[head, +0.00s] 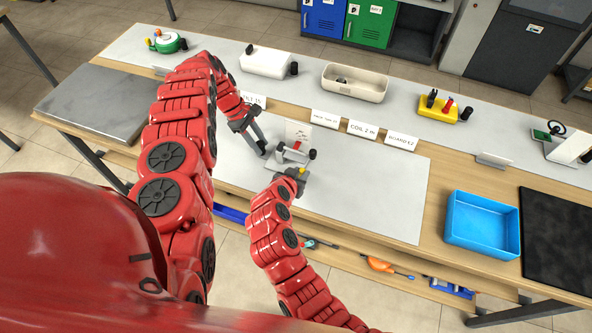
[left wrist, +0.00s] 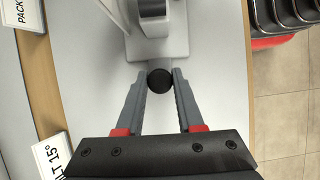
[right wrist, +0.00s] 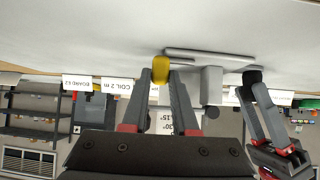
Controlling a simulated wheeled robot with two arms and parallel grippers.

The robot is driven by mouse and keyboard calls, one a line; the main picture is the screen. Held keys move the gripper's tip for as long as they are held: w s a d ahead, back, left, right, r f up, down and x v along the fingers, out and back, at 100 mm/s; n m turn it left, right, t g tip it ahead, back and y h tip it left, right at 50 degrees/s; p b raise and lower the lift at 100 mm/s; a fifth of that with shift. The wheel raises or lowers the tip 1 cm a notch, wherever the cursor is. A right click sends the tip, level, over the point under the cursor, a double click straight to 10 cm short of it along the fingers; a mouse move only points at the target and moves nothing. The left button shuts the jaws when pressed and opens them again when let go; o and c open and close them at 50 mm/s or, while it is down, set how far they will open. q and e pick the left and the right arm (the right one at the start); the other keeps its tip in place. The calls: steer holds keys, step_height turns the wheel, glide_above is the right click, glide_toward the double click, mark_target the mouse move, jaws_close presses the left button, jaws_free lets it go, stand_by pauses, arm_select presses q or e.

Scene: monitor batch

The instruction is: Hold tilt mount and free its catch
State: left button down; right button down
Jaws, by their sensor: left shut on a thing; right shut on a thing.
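The tilt mount (head: 289,154) is a small pale grey stand on the light mat, with dark rollers and a red part on top. My left gripper (head: 263,150) is shut on the mount's black round knob (left wrist: 160,80) at its left side. The mount's base also shows in the left wrist view (left wrist: 158,48). My right gripper (head: 301,174) is shut on the yellow catch (right wrist: 160,69) at the mount's near side. The mount in the right wrist view (right wrist: 211,84) is seen from low down, with my left gripper (right wrist: 253,88) beside it. The fingers hide parts of the knob and catch.
Label cards (head: 363,129) stand behind the mat. A cream tray (head: 355,84), a white block (head: 268,62) and a yellow holder (head: 437,107) stand at the back. A blue bin (head: 482,224) is at the right. The mat (head: 385,190) is clear right of the mount.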

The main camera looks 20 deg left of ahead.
steer(key=shift+d, duration=0.45)
steer(key=c, duration=0.6)
jaws_free()
steer(key=shift+s, duration=0.1)
steer(key=d+v, duration=0.1)
steer(key=v, duration=1.1)
steer(key=shift+a, duration=0.45)
